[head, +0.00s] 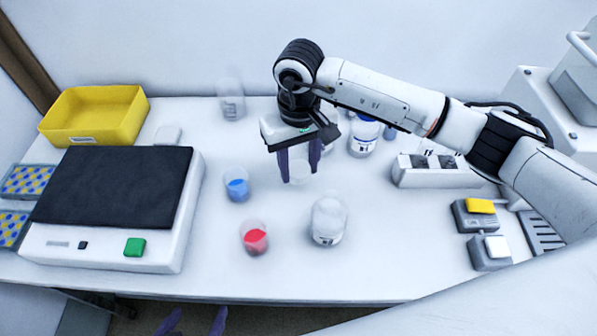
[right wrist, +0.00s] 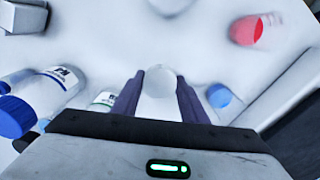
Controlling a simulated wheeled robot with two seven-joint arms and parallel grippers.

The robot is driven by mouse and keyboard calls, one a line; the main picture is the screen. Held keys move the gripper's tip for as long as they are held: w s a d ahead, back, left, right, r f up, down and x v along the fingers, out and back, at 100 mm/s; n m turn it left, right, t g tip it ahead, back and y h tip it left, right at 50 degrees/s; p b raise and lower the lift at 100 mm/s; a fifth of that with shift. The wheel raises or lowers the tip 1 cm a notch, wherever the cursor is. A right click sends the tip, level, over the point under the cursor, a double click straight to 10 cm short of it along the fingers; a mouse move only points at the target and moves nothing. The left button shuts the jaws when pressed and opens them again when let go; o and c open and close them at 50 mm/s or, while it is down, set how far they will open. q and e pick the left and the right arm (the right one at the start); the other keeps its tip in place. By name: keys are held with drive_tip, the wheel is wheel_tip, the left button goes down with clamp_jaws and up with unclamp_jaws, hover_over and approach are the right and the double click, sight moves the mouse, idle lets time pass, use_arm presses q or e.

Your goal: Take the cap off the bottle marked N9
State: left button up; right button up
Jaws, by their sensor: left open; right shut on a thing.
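My right gripper (head: 299,170) is above the middle of the table, fingers pointing down, shut on a small white round thing (right wrist: 160,83). I cannot tell whether it is a cap. A white bottle with a blue cap (head: 363,137) stands behind and to the right of it; its dark label is too blurred to read surely. The same bottle shows at the left of the right wrist view (right wrist: 40,92). A bottle with a green label (right wrist: 103,101) is partly hidden by my right gripper. I cannot make out N9 anywhere. My left gripper (head: 193,321) is open at the bottom edge, below the table front.
A beaker with blue liquid (head: 237,186), one with red (head: 255,238) and a clear vessel (head: 328,222) stand near the gripper. A black-topped device (head: 115,190) and yellow bin (head: 95,115) are left. The front table strip is clear.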

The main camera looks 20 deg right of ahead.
sight(299, 169)
wheel_tip(299, 169, down, 4)
drive_tip(key=shift+r, duration=0.1)
use_arm(q)
drive_tip(key=shift+w+r, duration=0.25)
drive_tip(key=shift+r, duration=0.05)
drive_tip(key=shift+w, duration=0.1)
use_arm(e)
drive_tip(key=shift+w+f, duration=0.1)
drive_tip(key=shift+f, duration=0.15)
drive_tip(key=o, duration=1.2)
use_arm(q)
drive_tip(key=shift+w+f, duration=0.1)
use_arm(e)
drive_tip(key=shift+r, duration=0.1)
